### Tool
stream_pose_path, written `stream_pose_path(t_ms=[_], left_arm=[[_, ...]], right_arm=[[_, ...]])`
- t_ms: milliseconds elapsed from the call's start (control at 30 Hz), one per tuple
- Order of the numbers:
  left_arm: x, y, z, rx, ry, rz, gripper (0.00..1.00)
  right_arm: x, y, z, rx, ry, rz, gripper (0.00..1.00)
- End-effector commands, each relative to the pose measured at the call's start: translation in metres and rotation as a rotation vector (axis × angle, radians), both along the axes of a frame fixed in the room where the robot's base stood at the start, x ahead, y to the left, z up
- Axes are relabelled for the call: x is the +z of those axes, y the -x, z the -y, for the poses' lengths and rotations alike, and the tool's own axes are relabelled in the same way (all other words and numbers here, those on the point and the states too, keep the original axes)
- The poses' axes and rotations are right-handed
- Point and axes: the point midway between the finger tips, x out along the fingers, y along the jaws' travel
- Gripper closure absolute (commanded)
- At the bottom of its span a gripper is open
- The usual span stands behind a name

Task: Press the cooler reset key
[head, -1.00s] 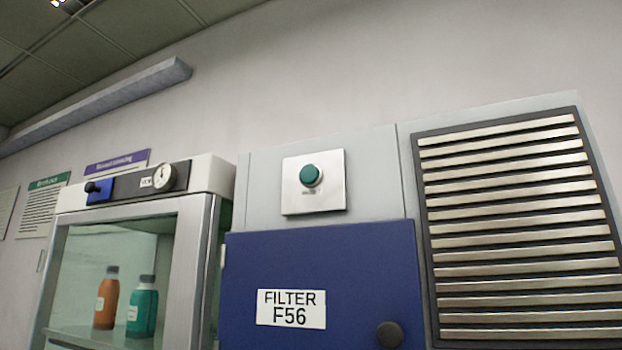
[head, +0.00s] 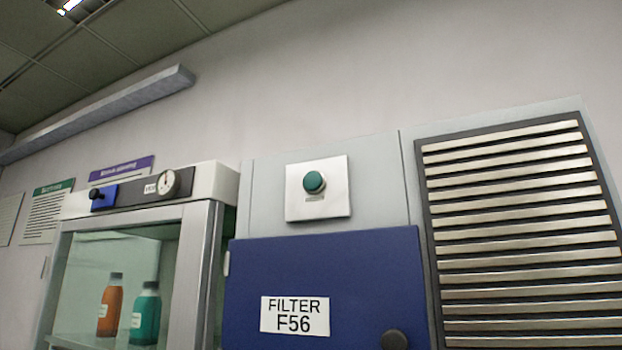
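A round green push button (head: 314,182) sits on a square pale metal plate (head: 318,212) on the grey cabinet, above a blue door. The small label under the button is too small to read. To the left, a glass-fronted cabinet (head: 190,275) holds an orange bottle and a teal bottle. Its top panel has a blue block (head: 103,197) with a black knob and a round dial (head: 169,183). I cannot tell from the labels which control is the cooler reset key. Neither gripper shows in the head view.
The blue door (head: 335,262) reads "FILTER F56" and has a dark round knob (head: 394,340). A slatted vent grille (head: 520,215) is at the right. Notices (head: 48,212) hang on the left wall, below a long grey fixture (head: 110,112). No arm blocks the view.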

Motion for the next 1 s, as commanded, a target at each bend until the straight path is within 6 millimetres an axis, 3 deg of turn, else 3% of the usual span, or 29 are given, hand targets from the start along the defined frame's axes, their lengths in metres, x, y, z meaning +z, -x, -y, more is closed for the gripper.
stream_pose_path(t_ms=[100,1000], left_arm=[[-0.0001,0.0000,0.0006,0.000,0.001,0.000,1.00],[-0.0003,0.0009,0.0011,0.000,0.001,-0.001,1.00]], right_arm=[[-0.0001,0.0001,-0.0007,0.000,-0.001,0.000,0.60],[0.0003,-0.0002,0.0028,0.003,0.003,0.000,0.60]])
